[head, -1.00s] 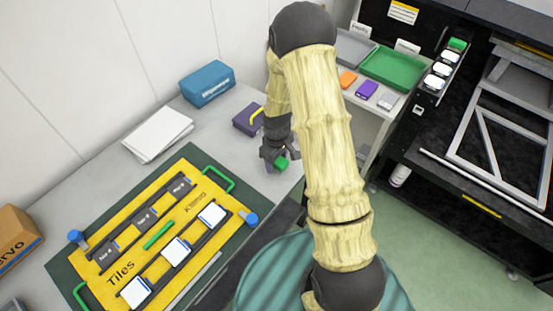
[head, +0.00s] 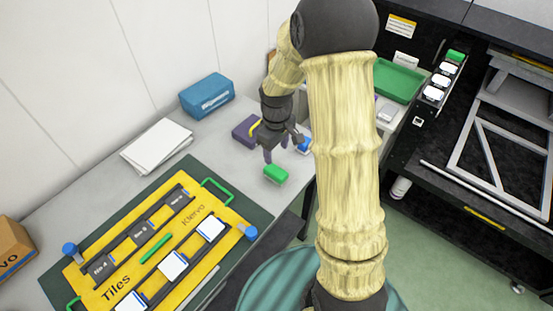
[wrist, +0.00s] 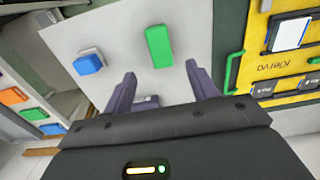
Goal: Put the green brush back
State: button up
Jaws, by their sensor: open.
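The green brush (head: 276,174) looks like a small green block and lies on the grey table, just off the corner of the dark green mat. It also shows in the wrist view (wrist: 159,46), ahead of and between my fingertips. My gripper (head: 283,147) is open and empty, a little above and behind the brush in the head view. Its two spread purple fingers show in the wrist view (wrist: 160,75) and do not touch the brush. A blue block (head: 304,144) sits on the table beside my gripper, partly hidden by it.
A yellow tile board (head: 190,232) with green handles lies on the mat at left. A purple box (head: 243,131), blue case (head: 207,95) and white paper stack (head: 157,145) stand behind. A green tray (head: 398,81) and black rack with white tiles (head: 433,94) are at right.

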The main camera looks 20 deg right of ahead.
jog(key=shift+r, duration=0.45)
jog(key=s+r+m+t, duration=0.1)
jog(key=s+r+m, duration=0.2)
jog(key=s, duration=0.4)
jog(key=s+r+m+t, duration=0.1)
jog(key=s+r+m, duration=0.3)
jog(key=s, duration=0.3)
jog(key=shift+t, duration=0.3)
jog(key=c, duration=0.5)
jog(key=shift+a, duration=0.1)
